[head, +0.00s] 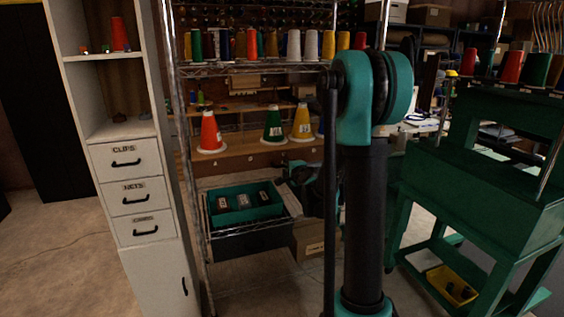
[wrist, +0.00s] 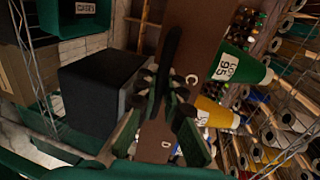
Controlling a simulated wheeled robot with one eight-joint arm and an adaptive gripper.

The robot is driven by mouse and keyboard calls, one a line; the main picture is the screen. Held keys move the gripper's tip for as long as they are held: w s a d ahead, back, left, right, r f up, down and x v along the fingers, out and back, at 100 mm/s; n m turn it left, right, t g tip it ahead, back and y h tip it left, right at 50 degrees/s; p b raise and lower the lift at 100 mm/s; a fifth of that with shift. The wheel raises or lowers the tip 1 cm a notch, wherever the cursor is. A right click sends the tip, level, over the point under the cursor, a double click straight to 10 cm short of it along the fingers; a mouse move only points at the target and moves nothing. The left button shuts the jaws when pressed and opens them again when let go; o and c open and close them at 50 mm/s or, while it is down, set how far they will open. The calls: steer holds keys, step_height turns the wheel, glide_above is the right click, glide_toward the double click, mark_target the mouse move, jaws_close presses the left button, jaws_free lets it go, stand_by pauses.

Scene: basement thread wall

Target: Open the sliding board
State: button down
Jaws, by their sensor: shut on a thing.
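The sliding board appears to be the brown wooden board (head: 236,160) at mid-height of the wire rack in the head view. In the wrist view the board (wrist: 205,37) runs top to bottom, with small C and D labels on its front face. My gripper (wrist: 165,95) is at that front face, its dark fingers shut on a part of the board that they hide. In the head view my gripper (head: 290,178) shows small and dark at the board's right part, partly behind my arm.
Red (head: 209,133), green (head: 273,125) and yellow (head: 302,124) thread cones stand on or just behind the board. Below it is a teal tray (head: 216,218). A white drawer cabinet (head: 130,160) stands left, and a green cart (head: 480,190) stands right. Floor is clear at front left.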

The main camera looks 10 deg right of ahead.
steer(key=f+v, duration=0.2)
steer(key=v, duration=1.1)
steer(key=shift+s+f, duration=0.3)
steer(key=c, duration=1.9)
jaws_free()
steer(key=v, duration=1.1)
steer(key=shift+s, duration=0.4)
steer(key=shift+d+r, duration=0.1)
steer(key=shift+d, duration=0.05)
